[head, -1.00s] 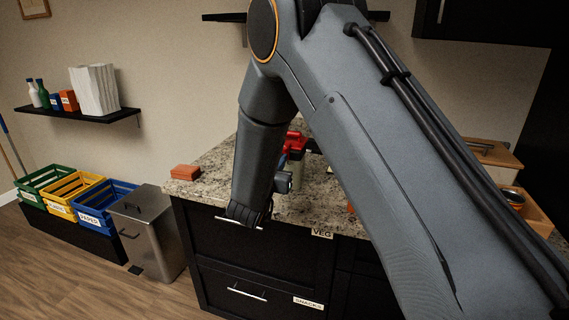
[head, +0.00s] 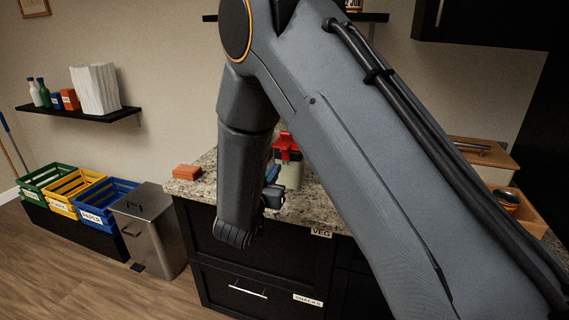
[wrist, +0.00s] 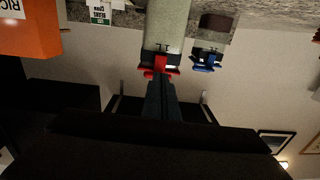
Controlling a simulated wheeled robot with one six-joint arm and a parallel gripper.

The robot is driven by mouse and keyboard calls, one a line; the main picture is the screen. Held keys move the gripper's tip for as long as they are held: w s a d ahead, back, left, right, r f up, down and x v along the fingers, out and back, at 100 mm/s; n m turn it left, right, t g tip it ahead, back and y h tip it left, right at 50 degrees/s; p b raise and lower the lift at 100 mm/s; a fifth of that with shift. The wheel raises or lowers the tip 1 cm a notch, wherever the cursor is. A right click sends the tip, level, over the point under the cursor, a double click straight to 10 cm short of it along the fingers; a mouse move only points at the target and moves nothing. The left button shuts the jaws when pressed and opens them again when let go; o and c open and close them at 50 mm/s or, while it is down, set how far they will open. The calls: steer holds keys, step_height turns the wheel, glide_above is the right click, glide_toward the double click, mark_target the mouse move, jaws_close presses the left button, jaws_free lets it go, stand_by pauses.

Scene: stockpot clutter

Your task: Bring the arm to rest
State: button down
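My arm crosses the head view from lower right, bends at the top and hangs down in front of the counter. My gripper (head: 273,193) is partly hidden behind my wrist, near the counter's front edge. In the wrist view, which is upside down, the dark fingers (wrist: 161,84) lie together with no gap showing and nothing seen between them. They line up with the red clip of a pale canister (wrist: 167,28); the canister looks to be beyond them, not held. It also shows in the head view (head: 291,175), standing on the counter.
The granite counter (head: 312,206) also holds an orange-red block (head: 187,172). A blue-clipped jar (wrist: 207,58) and an orange box (wrist: 25,32) show in the wrist view. A steel bin (head: 150,225) and coloured crates (head: 88,198) stand at left. The floor in front of them is clear.

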steer(key=s+d+f+n+g+y+b, duration=0.2)
steer(key=s+d+f+g+y, duration=0.1)
steer(key=d+f+g+y, duration=0.25)
steer(key=s+d+g, duration=0.5)
steer(key=s+d, duration=0.2)
steer(key=s, duration=0.6)
steer(key=s+d+f+n+g+b, duration=0.1)
steer(key=s+d+g, duration=0.4)
steer(key=s, duration=0.8)
steer(key=d, duration=0.3)
steer(key=shift+s+d+f+n, duration=0.2)
steer(key=shift+d+f+n, duration=0.05)
steer(key=shift+f+n, duration=0.05)
